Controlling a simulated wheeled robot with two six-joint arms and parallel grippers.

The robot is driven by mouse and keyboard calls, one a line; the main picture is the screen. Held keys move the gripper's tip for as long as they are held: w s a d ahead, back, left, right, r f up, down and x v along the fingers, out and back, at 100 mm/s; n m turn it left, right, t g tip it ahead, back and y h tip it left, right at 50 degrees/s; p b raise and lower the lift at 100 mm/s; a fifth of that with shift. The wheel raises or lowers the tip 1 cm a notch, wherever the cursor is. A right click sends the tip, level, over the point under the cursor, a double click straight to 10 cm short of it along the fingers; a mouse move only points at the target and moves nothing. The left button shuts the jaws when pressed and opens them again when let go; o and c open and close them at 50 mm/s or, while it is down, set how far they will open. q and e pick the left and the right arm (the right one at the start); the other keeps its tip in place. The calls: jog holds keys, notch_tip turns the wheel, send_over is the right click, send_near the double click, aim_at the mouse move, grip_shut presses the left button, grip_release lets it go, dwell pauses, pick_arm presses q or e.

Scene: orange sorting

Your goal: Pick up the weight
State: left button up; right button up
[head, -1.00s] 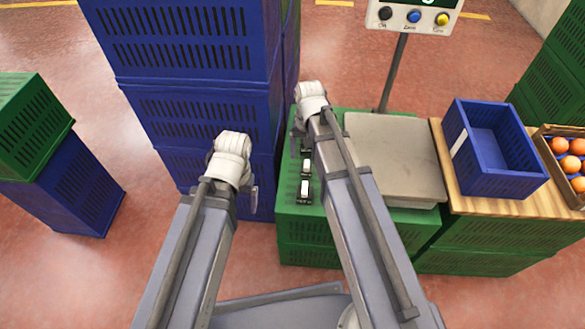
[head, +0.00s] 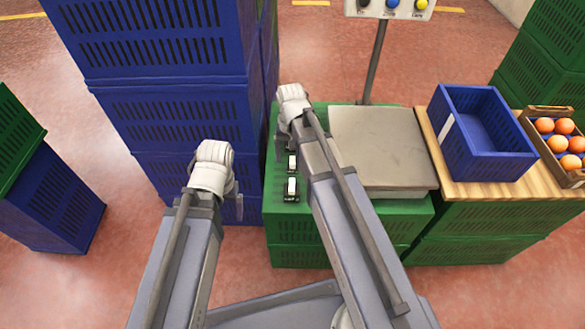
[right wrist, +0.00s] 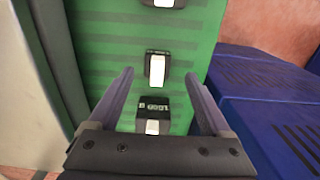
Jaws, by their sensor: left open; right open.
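Small black weights with white tops stand in a row on a green crate. Two show in the head view, a front weight (head: 291,188) and one behind it (head: 292,163). The right wrist view shows three: a near weight (right wrist: 153,108), a middle weight (right wrist: 157,67) and a far weight (right wrist: 163,3) cut by the top edge. My right gripper (right wrist: 158,75) is open and empty, its fingers on either side of the near and middle weights in the picture; its height above them is unclear. My left gripper (head: 238,207) is mostly hidden behind its wrist, open, beside the blue crates.
A grey scale plate (head: 380,150) sits on the green crate (head: 300,235), right of my right arm, with a display post behind. Further right are an empty blue crate (head: 483,140) and a box of oranges (head: 550,150). Tall blue crates (head: 180,120) stand left of the weights.

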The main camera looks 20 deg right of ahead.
aim_at(293, 160)
jog(key=f+b, duration=0.3)
jog(key=f, duration=0.1)
jog(key=shift+d, duration=0.2)
grip_shut()
dwell(0.5)
